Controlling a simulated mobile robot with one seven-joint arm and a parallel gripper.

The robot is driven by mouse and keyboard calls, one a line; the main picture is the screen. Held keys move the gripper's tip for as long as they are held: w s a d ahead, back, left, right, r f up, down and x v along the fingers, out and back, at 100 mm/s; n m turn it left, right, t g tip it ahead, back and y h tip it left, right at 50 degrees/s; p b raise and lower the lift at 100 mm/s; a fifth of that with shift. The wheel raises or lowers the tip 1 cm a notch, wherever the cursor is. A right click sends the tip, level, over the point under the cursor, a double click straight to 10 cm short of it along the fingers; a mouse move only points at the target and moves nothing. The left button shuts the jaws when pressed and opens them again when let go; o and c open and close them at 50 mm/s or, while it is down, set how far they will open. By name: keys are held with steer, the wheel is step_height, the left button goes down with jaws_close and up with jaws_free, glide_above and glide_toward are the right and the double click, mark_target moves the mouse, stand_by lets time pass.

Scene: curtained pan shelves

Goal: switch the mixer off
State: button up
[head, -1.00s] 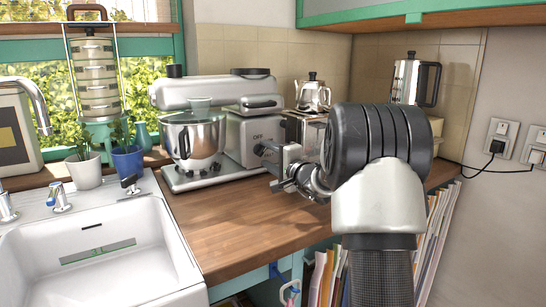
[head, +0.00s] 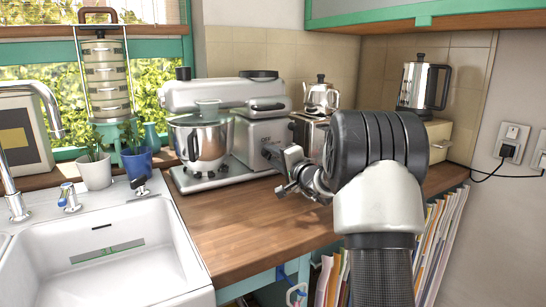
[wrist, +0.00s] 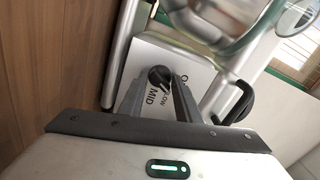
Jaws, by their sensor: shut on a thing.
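The mixer (head: 262,145) is a silver stand mixer on the wooden counter, with a steel bowl (head: 205,145) at its left. A small dark knob (wrist: 159,76) sits on that face. My gripper (head: 270,153) reaches the control face from the right. In the wrist view its two grey fingers are shut on the knob. The knob's exact setting is hard to read.
A white sink (head: 100,255) lies at the left, with potted plants (head: 95,170) behind it. A kettle (head: 320,97) and a coffee pot (head: 422,87) stand at the back right. Counter (head: 245,225) in front of the mixer is clear. A green-edged cupboard hangs above.

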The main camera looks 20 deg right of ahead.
steer(key=f+n+b, duration=0.1)
steer(key=b, duration=0.2)
steer(key=r+n+p, duration=0.1)
steer(key=n, duration=0.1)
steer(key=shift+a+n, duration=0.1)
steer(key=shift+n, duration=0.2)
steer(key=shift+c, duration=0.2)
steer(key=n, duration=0.3)
steer(key=shift+r, duration=0.1)
jaws_close()
steer(key=shift+n, duration=0.9)
steer(key=o, duration=1.1)
jaws_free()
steer(key=shift+s, duration=0.1)
